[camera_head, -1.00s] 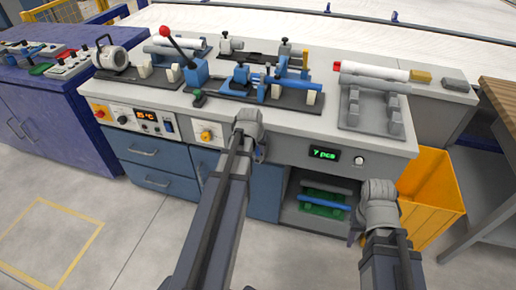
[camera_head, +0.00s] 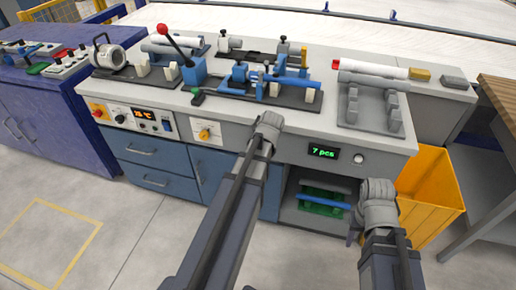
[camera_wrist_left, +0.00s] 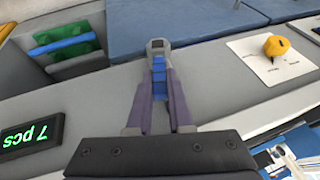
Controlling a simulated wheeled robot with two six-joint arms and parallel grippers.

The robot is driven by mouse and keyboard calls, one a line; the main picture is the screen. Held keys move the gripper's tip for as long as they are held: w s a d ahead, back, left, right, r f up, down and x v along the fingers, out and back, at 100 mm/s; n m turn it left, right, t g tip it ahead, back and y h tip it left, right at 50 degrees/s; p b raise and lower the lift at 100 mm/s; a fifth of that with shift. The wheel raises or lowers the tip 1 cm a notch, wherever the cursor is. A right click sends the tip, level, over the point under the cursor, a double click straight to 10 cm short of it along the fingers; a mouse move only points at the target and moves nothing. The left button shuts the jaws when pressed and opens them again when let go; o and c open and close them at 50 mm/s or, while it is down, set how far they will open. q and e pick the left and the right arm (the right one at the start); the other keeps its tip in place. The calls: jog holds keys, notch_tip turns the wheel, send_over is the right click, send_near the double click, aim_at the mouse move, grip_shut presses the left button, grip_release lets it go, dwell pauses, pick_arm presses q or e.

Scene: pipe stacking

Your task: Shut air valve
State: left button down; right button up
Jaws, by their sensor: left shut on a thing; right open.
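The air valve is a yellow knob (camera_head: 205,132) on a white plate on the bench's front panel. It also shows in the left wrist view (camera_wrist_left: 276,46), right of my left gripper and apart from it. In the left wrist view my left gripper (camera_wrist_left: 159,65) has its purple fingers close together, with a stepped blue piece (camera_wrist_left: 159,78) between them. What this piece is I cannot tell. In the head view my left wrist hides the fingers, to the right of the knob. My right gripper (camera_head: 352,238) is open, low by the bench's lower opening, mostly hidden by its wrist.
The bench top carries a blue clamp fixture (camera_head: 265,82), a red-ball lever (camera_head: 165,33) and a grey rack (camera_head: 370,107). A green "7 pcs" display (camera_head: 323,152) sits on the front panel. A yellow bin (camera_head: 430,200) stands at the right. The floor at left is clear.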

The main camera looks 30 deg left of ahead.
pick_arm(q)
jog(key=d+f+m+g+y+b, duration=0.1)
jog(key=d+f+m+y+b, duration=0.3)
jog(key=y+b, duration=1)
jog(key=shift+w+d+f+b, duration=0.35)
jog(key=shift+f+b, duration=0.75)
jog(key=shift+b, duration=4.65)
jog(key=shift+w+a, duration=0.1)
jog(key=shift+a, duration=0.05)
jog(key=c, duration=0.8)
grip_release()
